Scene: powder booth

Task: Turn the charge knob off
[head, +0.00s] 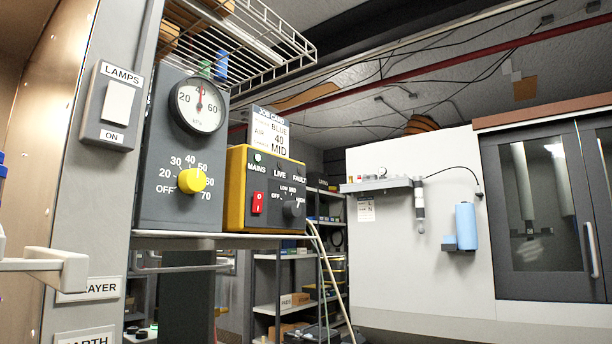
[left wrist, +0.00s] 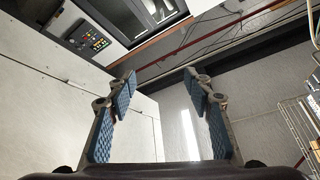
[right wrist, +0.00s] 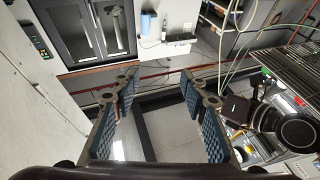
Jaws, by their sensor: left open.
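The charge knob (head: 293,208) is a black round knob on the front of a yellow-framed control box (head: 235,190), in the head view. Labels OFF, LOW, MED and HIGH run around it; its pointer is too small to read surely. A red rocker switch (head: 257,202) sits to its left, under the MAINS, LIVE and FAULT labels. Neither gripper shows in the head view. My left gripper (left wrist: 160,75) is open and empty in the left wrist view. My right gripper (right wrist: 156,76) is open and empty in the right wrist view. Neither is at the knob.
A grey box left of it carries a pressure gauge (head: 200,105) and a yellow knob (head: 192,180). Both boxes stand on a shelf (head: 180,240) beside a post with a LAMPS switch (head: 117,102). A wire rack (head: 265,30) hangs above. Hoses (head: 323,270) drop at the right.

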